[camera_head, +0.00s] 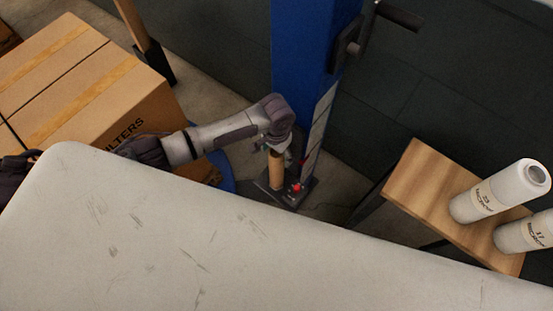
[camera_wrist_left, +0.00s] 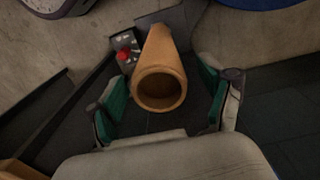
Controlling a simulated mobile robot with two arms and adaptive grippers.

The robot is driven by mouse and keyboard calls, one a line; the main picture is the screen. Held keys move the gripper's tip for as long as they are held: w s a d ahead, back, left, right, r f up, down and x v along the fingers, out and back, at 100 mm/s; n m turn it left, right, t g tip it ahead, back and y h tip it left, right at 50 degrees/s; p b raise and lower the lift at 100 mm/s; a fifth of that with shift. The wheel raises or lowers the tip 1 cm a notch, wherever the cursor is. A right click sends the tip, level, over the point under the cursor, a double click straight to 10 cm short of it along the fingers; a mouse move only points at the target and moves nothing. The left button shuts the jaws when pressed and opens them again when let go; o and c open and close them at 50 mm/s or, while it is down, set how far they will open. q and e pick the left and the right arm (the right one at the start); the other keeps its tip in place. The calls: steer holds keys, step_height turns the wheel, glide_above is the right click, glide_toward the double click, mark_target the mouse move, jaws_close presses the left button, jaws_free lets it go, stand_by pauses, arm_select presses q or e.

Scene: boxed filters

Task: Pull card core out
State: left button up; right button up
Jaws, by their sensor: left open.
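The card core (camera_head: 276,170) is a brown cardboard tube standing upright on the dark foot plate of a blue column. In the left wrist view the card core (camera_wrist_left: 160,54) shows its round open end between the two green-padded fingers. My left gripper (camera_head: 277,146) is above the tube's top end, pointing down. In the wrist view the left gripper (camera_wrist_left: 163,90) is open, with a finger on each side of the tube and visible gaps. Whether the fingertips reach below the rim is hard to tell. My right gripper is not in view.
The blue column (camera_head: 305,55) stands right behind the core. A red button (camera_head: 296,187) sits beside the core's base. A big cardboard box (camera_head: 90,85) is at left. A wooden stand (camera_head: 425,185) with white filter cylinders (camera_head: 490,195) is at right. A pale scuffed surface (camera_head: 150,240) fills the foreground.

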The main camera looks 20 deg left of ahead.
mark_target(277, 169)
arm_select(q)
step_height(277, 169, down, 4)
steer(key=shift+r, duration=0.1)
steer(key=shift+f+b, duration=0.3)
steer(key=shift+f, duration=0.2)
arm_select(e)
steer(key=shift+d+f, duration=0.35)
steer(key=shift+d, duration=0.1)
arm_select(q)
steer(key=c, duration=1.1)
steer(key=shift+r, duration=0.1)
steer(key=shift+c, duration=0.3)
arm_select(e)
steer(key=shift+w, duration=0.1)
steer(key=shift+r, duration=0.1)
